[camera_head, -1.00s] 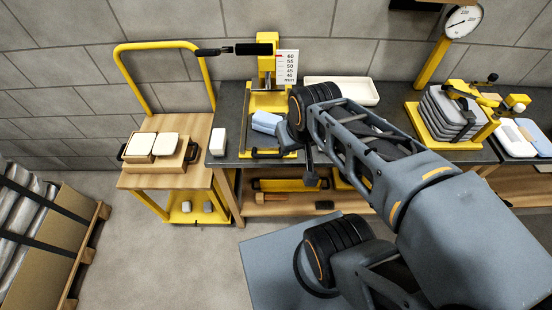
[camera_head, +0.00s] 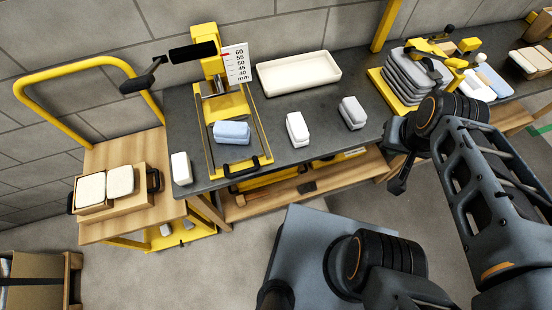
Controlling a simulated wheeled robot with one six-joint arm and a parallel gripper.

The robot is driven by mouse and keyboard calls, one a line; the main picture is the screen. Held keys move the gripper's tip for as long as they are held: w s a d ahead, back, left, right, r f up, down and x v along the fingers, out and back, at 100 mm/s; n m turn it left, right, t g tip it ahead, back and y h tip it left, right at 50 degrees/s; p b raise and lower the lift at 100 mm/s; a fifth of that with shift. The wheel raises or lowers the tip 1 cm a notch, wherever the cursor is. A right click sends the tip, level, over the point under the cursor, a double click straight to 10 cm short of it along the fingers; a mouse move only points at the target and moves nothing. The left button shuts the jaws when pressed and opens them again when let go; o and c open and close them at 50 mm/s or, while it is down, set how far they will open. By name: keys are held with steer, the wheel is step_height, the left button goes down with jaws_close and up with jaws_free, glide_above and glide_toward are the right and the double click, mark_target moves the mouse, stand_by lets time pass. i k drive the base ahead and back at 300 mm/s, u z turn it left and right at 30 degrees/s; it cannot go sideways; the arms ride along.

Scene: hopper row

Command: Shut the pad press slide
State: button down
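The yellow pad press (camera_head: 210,68) stands at the back left of the grey bench, with a black lever at its top and a mm scale beside it. A light blue pad (camera_head: 232,132) lies on the slide, in front of the press head. My gripper (camera_head: 398,182) hangs by the bench front, well right of the slide and apart from it. It is dark and small, and its fingers do not show clearly.
Two white pads (camera_head: 298,129) (camera_head: 352,112) lie right of the slide, another (camera_head: 181,168) left of it. A white tray (camera_head: 299,72) is behind. A yellow fixture with grey pads (camera_head: 408,76) stands at right. A yellow-railed cart (camera_head: 110,150) adjoins the bench's left end.

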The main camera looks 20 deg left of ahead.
mark_target(224, 155)
steer(key=z, duration=0.2)
steer(key=k, duration=0.85)
steer(key=u, duration=1.7)
